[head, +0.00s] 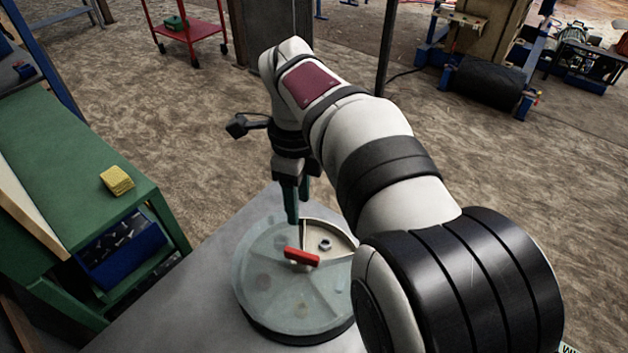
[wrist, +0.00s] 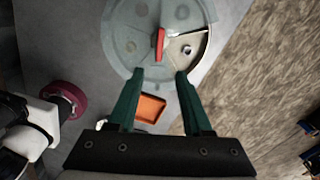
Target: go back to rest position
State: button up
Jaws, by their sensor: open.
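My gripper (head: 296,205) is open and empty above the grey table, at the far edge of a round covered tray (head: 268,290). In the wrist view its two green fingers (wrist: 158,80) stand apart with nothing between the tips. The tray has a translucent lid with a red handle (head: 301,256). One wedge is uncovered and shows a metal nut (head: 325,245) inside; the nut also shows in the wrist view (wrist: 187,50). Other small items show dimly under the lid.
An orange tray (wrist: 150,108) lies beyond the fingers in the wrist view. A green bench (head: 70,150) with a yellow sponge (head: 117,180) and a blue bin (head: 125,250) stands at left. A red cart (head: 190,30) stands at the back. Air above the table is free.

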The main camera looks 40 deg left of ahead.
dwell(0.3)
jog(key=w+d+r+n, duration=0.2)
jog(key=d, duration=1)
jog(key=s+d+n+y, duration=0.1)
jog(key=s+d+n, duration=0.15)
jog(key=d, duration=0.45)
jog(key=s+d+n, duration=0.1)
jog(key=s+d, duration=0.3)
jog(key=d, duration=0.4)
jog(key=s+d+f+n, duration=0.3)
jog(key=s+d+f, duration=0.2)
jog(key=s, duration=0.3)
jog(key=shift+s+d+f+y, duration=0.2)
jog(key=shift+s+d+y, duration=0.1)
jog(key=shift+s+y, duration=0.1)
jog(key=shift+w, duration=0.1)
